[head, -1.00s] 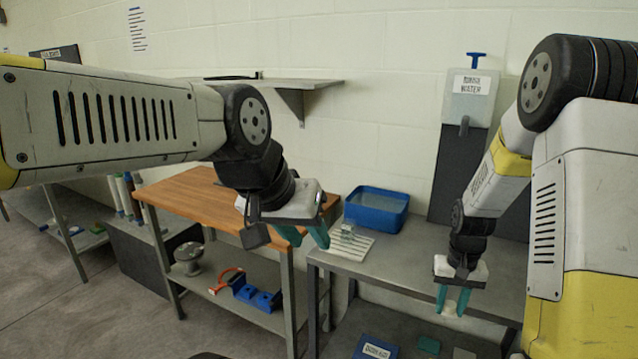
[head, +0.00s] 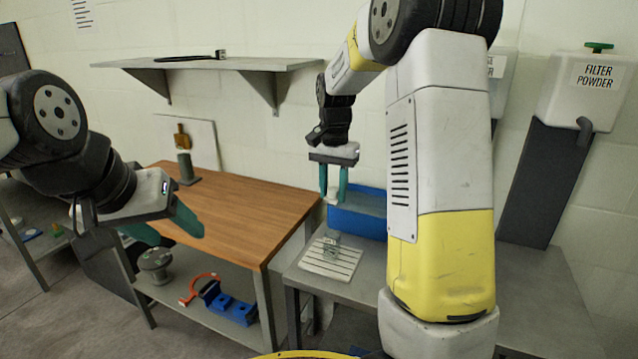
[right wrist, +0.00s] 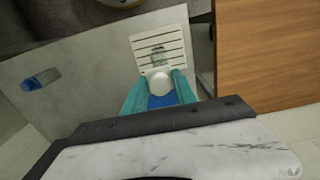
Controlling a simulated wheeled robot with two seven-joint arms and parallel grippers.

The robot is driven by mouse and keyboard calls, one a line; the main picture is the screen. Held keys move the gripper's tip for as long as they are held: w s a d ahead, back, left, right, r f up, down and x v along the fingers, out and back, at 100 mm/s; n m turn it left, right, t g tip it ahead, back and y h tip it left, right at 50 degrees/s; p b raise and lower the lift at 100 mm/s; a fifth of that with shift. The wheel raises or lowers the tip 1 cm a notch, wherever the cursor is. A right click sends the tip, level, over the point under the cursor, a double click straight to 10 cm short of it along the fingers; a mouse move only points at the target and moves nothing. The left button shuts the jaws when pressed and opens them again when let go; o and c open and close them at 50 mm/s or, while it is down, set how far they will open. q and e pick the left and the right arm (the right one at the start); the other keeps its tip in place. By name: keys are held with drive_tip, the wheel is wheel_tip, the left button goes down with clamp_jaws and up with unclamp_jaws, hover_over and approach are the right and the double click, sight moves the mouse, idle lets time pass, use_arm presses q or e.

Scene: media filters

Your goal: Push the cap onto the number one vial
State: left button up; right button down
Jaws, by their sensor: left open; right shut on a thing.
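My right gripper (head: 333,198) is shut on a small white cap (right wrist: 160,83), held in the air near the blue tub and the white slatted rack. In the right wrist view the teal fingers are on both sides of the cap. A clear vial (head: 331,246) is on the rack (head: 322,265); in the right wrist view the vial (right wrist: 158,57) appears just beyond the cap, and the two are apart. I cannot read a number on the vial. My left gripper (head: 172,232) is open and empty, in front of the wooden table.
A blue tub (head: 358,216) stands behind the rack on the grey table. The wooden table (head: 238,208) is to its left, with a grey post at the back. A small blue-and-grey item (right wrist: 40,79) lies on the grey surface. A filter powder dispenser (head: 590,90) is at right.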

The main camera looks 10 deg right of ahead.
drive_tip(key=shift+f, duration=0.1)
drive_tip(key=shift+f, duration=1.9)
drive_tip(key=shift+f, duration=0.1)
hover_over(332, 246)
drive_tip(key=w, duration=0.2)
drive_tip(key=shift+w+d+f, duration=0.1)
drive_tip(key=shift+d+f, duration=0.05)
drive_tip(key=shift+f, duration=1.05)
drive_tip(key=shift+d+f, duration=0.15)
drive_tip(key=shift+f, duration=1.05)
drive_tip(key=shift+f, duration=0.75)
drive_tip(key=c, duration=0.9)
unclamp_jaws()
drive_tip(key=shift+r, duration=0.15)
